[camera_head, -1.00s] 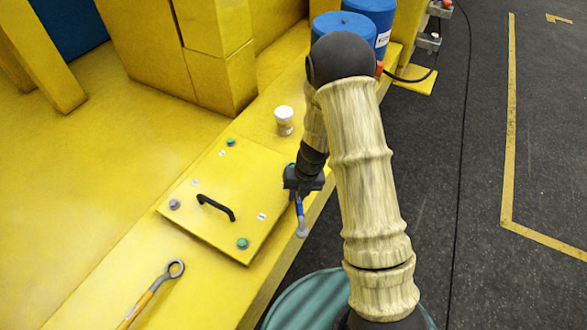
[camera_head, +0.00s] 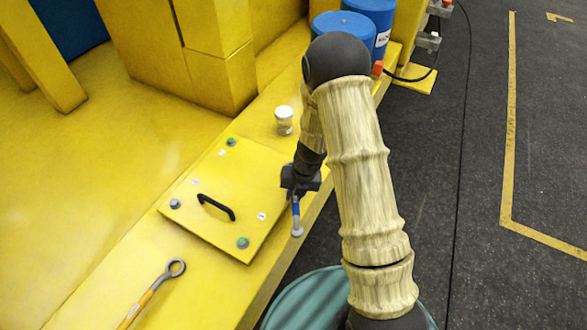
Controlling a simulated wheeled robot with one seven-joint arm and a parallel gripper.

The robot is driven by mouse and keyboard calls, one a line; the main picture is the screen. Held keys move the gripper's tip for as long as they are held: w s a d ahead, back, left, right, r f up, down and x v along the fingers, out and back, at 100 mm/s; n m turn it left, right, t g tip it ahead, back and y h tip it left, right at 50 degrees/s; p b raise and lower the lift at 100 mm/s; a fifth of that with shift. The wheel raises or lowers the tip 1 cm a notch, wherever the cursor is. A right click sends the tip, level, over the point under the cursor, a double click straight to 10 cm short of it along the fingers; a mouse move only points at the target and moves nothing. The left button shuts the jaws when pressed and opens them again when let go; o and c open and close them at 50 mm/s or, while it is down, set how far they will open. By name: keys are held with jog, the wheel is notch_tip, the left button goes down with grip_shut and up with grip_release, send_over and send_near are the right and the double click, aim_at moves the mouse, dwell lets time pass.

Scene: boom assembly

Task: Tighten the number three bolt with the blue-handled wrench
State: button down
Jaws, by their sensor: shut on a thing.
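My gripper (camera_head: 299,190) is shut on the blue-handled wrench (camera_head: 296,214), which hangs with its grey ring end down at the right edge of the yellow ledge. The square yellow cover plate (camera_head: 195,225) lies to the left, with a black handle. Bolts show at its corners: a green-topped one at the back (camera_head: 231,142), a green-topped one at the front (camera_head: 243,243) and a grey one at the left (camera_head: 174,204). My arm and gripper hide the right corner. The number labels are too small to read. The wrench is apart from the visible bolts.
An orange-handled wrench (camera_head: 158,289) lies on the ledge at the front left. A white-lidded jar (camera_head: 284,121) stands behind the plate. Blue drums (camera_head: 340,24) stand at the back. Yellow blocks (camera_head: 190,60) rise at the back left. Dark floor lies to the right.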

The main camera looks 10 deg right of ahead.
jog(key=shift+d+n, duration=0.45)
jog(key=shift+n, duration=0.05)
jog(key=shift+r+p, duration=0.1)
jog(key=shift+p, duration=0.25)
jog(key=shift+a+p+v, duration=0.2)
jog(key=shift+p+v, duration=0.8)
jog(key=shift+p, duration=0.1)
jog(key=shift+a+p+v, duration=0.2)
jog(key=shift+p+v, duration=0.8)
jog(key=shift+p, duration=0.1)
jog(key=shift+r, duration=0.2)
jog(key=p+v, duration=0.3)
jog(key=shift+a, duration=0.35)
